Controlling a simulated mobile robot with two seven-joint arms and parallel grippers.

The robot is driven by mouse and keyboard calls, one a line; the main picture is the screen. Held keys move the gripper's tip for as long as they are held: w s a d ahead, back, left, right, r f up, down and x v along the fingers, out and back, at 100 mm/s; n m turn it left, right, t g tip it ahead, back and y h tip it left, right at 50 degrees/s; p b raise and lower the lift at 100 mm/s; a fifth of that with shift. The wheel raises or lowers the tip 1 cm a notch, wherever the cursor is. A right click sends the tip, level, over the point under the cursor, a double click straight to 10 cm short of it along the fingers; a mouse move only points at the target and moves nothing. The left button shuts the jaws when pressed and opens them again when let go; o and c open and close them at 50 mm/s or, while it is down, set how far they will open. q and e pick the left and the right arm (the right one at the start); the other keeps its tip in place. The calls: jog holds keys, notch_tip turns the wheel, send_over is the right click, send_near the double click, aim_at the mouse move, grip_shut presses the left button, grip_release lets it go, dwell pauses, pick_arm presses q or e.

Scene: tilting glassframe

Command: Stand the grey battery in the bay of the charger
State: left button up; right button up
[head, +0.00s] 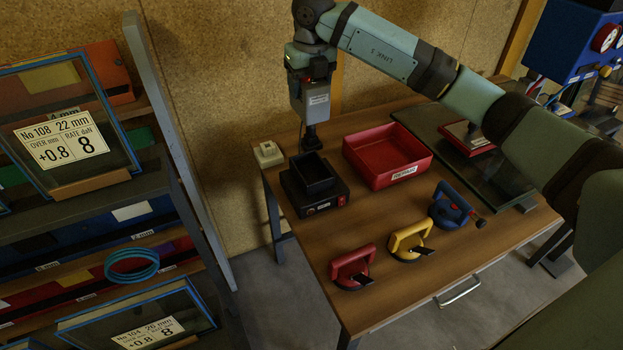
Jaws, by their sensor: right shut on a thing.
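The grey battery (309,101), a boxy block with a pale label, hangs roughly upright from my right gripper (306,78). The gripper is shut on its top; the fingertips are hard to make out. My left gripper is out of view.
A red tray (405,177) stands right of the charger, and a small pale box (268,154) left of it. Red (352,269), yellow (410,242) and blue (452,207) suction lifters lie in front. A glass rack (185,160) stands left; a wall is behind.

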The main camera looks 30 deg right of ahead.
jog(key=f, duration=2.1)
jog(key=shift+d, duration=0.25)
jog(key=shift+f, duration=0.1)
jog(key=o, duration=1.3)
jog(key=shift+o, duration=0.2)
jog(key=shift+s, duration=0.1)
notch_tip(320, 180, up, 12)
jog(key=s, duration=0.1)
jog(key=shift+s, duration=0.2)
jog(key=shift+a, duration=0.1)
